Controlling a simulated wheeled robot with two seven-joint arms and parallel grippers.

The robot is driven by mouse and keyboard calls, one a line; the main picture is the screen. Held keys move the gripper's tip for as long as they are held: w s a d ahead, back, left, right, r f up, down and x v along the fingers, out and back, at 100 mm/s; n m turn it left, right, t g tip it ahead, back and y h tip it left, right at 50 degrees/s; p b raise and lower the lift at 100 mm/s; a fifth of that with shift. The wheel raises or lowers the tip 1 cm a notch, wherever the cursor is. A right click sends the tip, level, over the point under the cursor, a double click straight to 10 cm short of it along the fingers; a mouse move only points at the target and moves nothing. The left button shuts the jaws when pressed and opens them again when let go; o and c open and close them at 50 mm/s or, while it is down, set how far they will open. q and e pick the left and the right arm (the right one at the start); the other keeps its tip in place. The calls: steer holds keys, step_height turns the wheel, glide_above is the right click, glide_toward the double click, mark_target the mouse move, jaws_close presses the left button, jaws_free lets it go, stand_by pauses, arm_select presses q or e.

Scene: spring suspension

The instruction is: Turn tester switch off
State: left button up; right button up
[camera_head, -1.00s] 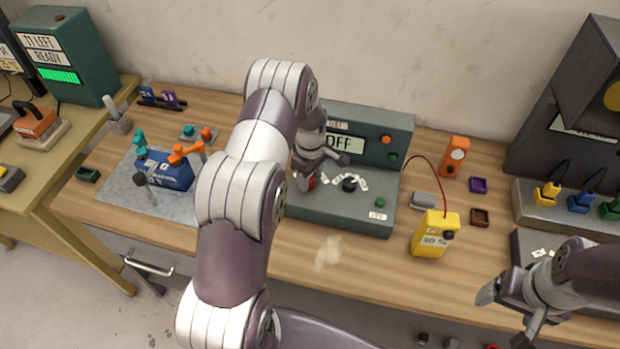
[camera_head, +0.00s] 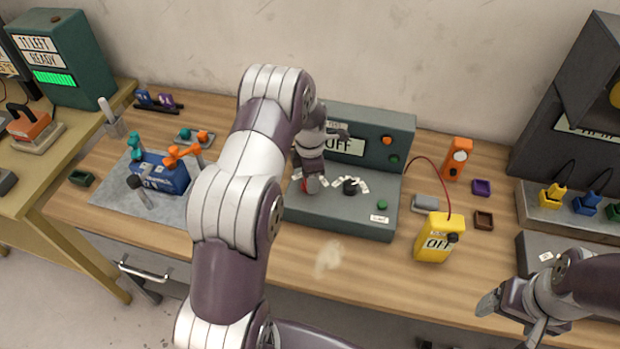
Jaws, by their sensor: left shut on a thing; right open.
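My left gripper (camera_head: 312,184) is at the top's left side, shut on a red switch (camera_head: 304,187) that is mostly hidden under the fingers. A yellow handheld meter (camera_head: 432,252) stands right of the tester, and its screen also reads OFF. My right gripper (camera_head: 510,315) is open and empty at the lower right, near the table's front edge.
An orange device (camera_head: 457,158) and small trays (camera_head: 483,219) stand right of the tester. A blue part (camera_head: 165,176) sits on a grey mat (camera_head: 115,197) at left. Coloured plugs (camera_head: 553,195) are at far right. My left arm crosses the middle of the view.

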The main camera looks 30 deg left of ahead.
arm_select(q)
steer(key=shift+w+a+n, duration=0.1)
steer(key=shift+w+n, duration=0.05)
steer(key=shift+n, duration=1.35)
steer(key=shift+r+n+b, duration=0.1)
steer(key=shift+n+b, duration=0.2)
steer(key=o, duration=1.1)
steer(key=shift+c, duration=0.2)
step_height(320, 180, up, 13)
steer(key=shift+f, duration=0.2)
